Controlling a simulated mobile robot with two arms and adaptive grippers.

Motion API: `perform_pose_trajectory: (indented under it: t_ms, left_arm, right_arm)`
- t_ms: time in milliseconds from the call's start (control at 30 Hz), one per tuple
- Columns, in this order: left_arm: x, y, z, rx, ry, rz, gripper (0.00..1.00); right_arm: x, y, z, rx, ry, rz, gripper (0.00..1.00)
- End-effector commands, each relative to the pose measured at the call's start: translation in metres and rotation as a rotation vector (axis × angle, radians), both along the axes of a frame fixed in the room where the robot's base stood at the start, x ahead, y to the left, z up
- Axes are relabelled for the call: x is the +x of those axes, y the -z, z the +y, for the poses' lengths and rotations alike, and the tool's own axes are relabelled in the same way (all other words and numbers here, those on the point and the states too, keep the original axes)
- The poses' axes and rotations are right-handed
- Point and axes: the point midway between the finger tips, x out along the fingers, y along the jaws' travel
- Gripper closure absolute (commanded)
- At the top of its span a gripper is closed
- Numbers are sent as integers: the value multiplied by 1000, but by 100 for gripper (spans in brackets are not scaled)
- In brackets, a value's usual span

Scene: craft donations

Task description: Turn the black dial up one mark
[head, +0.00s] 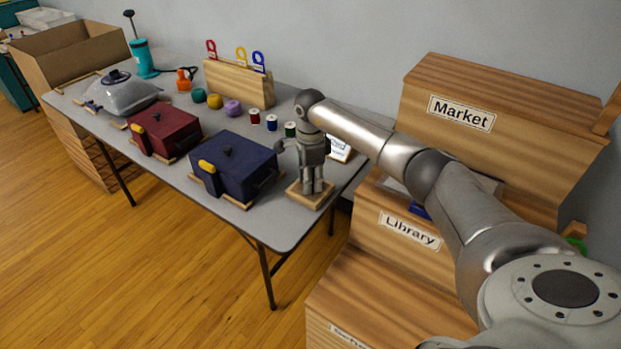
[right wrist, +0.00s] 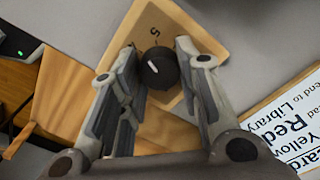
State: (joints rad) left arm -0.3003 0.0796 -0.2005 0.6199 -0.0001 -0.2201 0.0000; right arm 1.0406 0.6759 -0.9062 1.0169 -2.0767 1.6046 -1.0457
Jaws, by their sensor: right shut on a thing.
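The black dial (right wrist: 158,68) sits on a light wooden plate (right wrist: 204,30) in the right wrist view. It has a white pointer line, and a dark mark like a 5 is printed on the plate above it. My right gripper (right wrist: 156,62) points down with a finger on each side of the dial, shut on it. In the head view my right gripper (head: 312,189) stands over a small wooden base (head: 297,193) at the table's near right corner, and the dial is hidden behind the fingers. My left gripper is in neither view.
A navy box (head: 235,165) stands left of the gripper, with a maroon box (head: 163,130) beyond. Thread spools (head: 271,122) stand behind. Wooden bins labelled Library (head: 410,228) and Market (head: 462,112) stand right.

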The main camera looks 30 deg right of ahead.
Motion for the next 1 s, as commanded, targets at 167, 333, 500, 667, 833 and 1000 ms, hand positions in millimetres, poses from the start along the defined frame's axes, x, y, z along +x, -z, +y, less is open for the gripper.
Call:
perform_pose_trajectory:
  t_ms: [167, 333, 500, 667, 833, 1000]
  left_arm:
    - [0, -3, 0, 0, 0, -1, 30]
    - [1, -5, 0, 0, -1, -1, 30]
    - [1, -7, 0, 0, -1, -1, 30]
    - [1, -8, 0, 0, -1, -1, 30]
    - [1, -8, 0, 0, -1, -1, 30]
    - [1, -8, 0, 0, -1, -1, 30]
  right_arm:
    - [0, -1, -1, 0, 151, -1, 93]
    - [0, -1, -1, -1, 274, -2, 93]
    - [1, -1, -1, -1, 367, -2, 93]
    - [1, -1, -1, -1, 423, -2, 93]
    - [1, -1, -1, 0, 451, -2, 93]
    - [1, -1, 0, 0, 457, -2, 93]
